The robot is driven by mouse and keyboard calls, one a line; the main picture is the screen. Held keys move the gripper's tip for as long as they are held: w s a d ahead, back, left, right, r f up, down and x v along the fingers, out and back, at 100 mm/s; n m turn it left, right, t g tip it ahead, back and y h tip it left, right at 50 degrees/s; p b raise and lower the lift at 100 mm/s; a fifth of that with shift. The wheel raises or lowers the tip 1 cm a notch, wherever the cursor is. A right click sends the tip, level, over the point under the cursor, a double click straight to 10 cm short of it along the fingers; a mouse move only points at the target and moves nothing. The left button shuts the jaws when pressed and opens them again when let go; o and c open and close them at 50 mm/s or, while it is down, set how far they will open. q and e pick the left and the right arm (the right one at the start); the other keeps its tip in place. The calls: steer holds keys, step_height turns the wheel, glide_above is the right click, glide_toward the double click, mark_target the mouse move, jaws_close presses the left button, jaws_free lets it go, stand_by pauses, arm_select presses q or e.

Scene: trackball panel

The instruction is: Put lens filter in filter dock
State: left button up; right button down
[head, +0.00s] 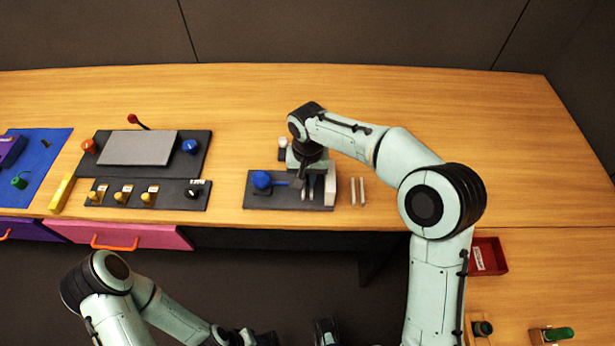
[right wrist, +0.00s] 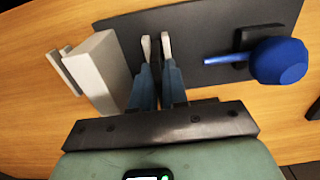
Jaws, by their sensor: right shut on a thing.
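My right gripper (head: 309,190) is over the dark trackball panel (head: 262,203), to the right of the blue ball (head: 262,180). In the right wrist view, my right gripper (right wrist: 157,45) is shut on a thin dark piece (right wrist: 156,66), seen edge-on between the pale fingertips; it appears to be the lens filter. Its lower edge is hard to see, so I cannot tell whether it touches the panel. Two thin pale upright plates (head: 357,191) stand just right of the panel, possibly the filter dock. My left gripper (head: 245,338) is partly cut off at the bottom edge.
A pale block (right wrist: 104,72) stands at the panel's end, between my right gripper and the pale plates (right wrist: 62,70). A blue rod (right wrist: 226,59) extends from the ball's side. A red tray (head: 488,256) lies at right. The wood behind the panel is clear.

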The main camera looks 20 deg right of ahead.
mark_target(307, 177)
steer(key=shift+f, duration=0.2)
steer(key=c, duration=1.1)
jaws_free()
steer(key=shift+c, duration=0.2)
steer(key=shift+r, duration=0.2)
step_height(307, 177, up, 12)
steer(key=p, duration=0.2)
